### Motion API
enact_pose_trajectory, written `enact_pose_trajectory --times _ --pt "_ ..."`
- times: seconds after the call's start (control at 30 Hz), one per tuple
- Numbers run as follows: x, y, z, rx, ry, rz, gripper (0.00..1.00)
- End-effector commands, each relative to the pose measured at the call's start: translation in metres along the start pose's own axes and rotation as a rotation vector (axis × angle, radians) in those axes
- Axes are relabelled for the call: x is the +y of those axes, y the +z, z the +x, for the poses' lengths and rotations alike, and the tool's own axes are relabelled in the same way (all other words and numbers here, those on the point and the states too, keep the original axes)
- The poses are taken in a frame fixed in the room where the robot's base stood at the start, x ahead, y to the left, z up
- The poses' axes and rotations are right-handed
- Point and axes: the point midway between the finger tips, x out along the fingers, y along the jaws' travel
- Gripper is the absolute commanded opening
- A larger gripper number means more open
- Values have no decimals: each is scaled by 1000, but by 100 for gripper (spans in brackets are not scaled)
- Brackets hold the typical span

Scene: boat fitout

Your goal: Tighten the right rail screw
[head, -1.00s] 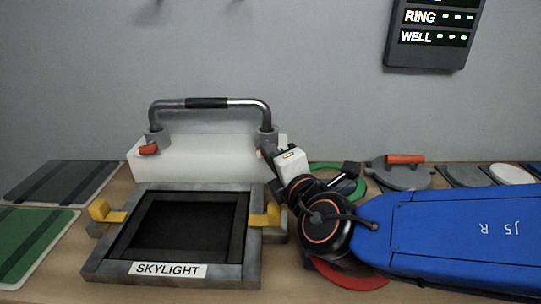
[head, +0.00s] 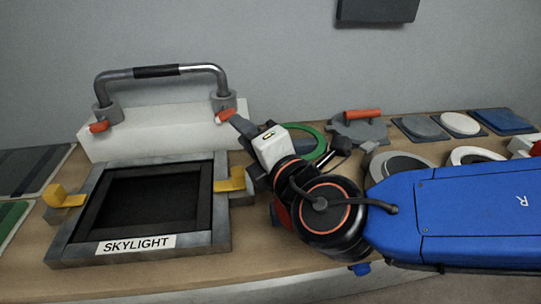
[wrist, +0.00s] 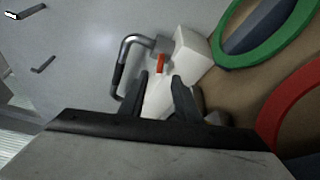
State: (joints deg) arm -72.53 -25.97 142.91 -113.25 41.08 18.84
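The rail is a bent metal bar with a black grip (head: 157,71), standing in two grey sockets on a white block (head: 160,131). The right rail screw (head: 226,115) is an orange-red lever at the right socket. It also shows in the wrist view (wrist: 161,63), beyond and between my fingertips. My gripper (wrist: 160,77) is open, its dark fingers spread and nothing visibly held. In the head view my gripper (head: 236,123) is just right of the screw; whether a finger touches it I cannot tell. The left rail screw (head: 99,127) is a similar orange-red lever.
A framed skylight (head: 62,247) with yellow latches lies in front of the block. A green ring (head: 318,139) is behind my arm; a red ring (wrist: 284,108) shows in the wrist view. A grey plate with an orange handle (head: 364,116) and several discs lie rightward.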

Motion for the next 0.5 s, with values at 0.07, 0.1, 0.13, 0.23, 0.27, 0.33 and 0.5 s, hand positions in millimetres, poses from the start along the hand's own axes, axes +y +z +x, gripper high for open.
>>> enact_pose_trajectory --times 0.07,0.1,0.13,0.23,0.27,0.33,0.5 --pt "0 0 -11 3 1 1 30" --pt "0 0 -16 3 1 2 30" --pt "0 -1 -19 3 2 2 30" --pt "1 -1 -30 2 3 2 30" --pt "1 -1 -33 3 2 2 30" --pt "0 0 -41 3 2 2 30" --pt "0 -1 -57 3 2 2 30"
